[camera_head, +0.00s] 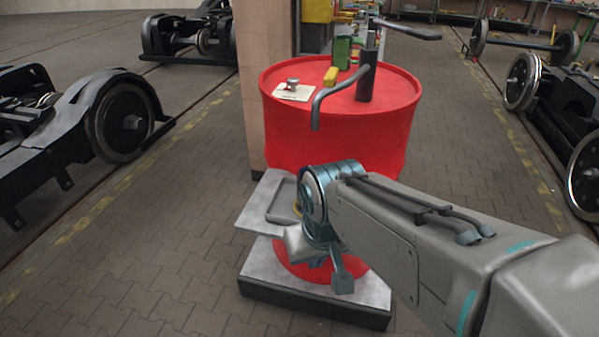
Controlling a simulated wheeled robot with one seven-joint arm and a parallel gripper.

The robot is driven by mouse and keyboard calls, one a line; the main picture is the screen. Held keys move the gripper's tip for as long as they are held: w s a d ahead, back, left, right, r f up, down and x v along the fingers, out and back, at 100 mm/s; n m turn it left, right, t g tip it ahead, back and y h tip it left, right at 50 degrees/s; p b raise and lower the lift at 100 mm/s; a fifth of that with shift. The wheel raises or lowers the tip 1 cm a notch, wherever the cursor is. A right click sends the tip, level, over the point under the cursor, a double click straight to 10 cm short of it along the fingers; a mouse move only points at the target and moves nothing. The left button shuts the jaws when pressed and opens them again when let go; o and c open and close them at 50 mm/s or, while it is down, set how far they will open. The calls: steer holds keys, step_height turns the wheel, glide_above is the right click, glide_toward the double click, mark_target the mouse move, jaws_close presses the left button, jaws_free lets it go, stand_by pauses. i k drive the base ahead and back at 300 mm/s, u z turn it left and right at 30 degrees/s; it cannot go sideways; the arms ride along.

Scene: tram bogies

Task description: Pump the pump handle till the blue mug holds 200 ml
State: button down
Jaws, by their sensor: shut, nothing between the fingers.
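A dark pump (367,78) stands upright on top of a red drum (345,130). Its pump handle (408,31) is a long dark lever, reaching to the right from the top of the pump. The grey spout (328,95) curves to the left and bends down over the drum's front edge. I cannot make out the blue mug; my arm hides part of the grey ledge (256,217) below the spout. My gripper (342,284) points down in front of the drum's lower part, well below the handle. It is shut and empty.
A grey plinth (300,297) is at the drum's foot. Bogies (70,130) stand left and right. The paved floor at left is clear.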

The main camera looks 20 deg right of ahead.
mark_target(425, 35)
steer(key=u, duration=0.05)
steer(key=k, duration=0.6)
steer(key=z, duration=0.9)
steer(key=i, duration=0.9)
steer(key=z, duration=0.25)
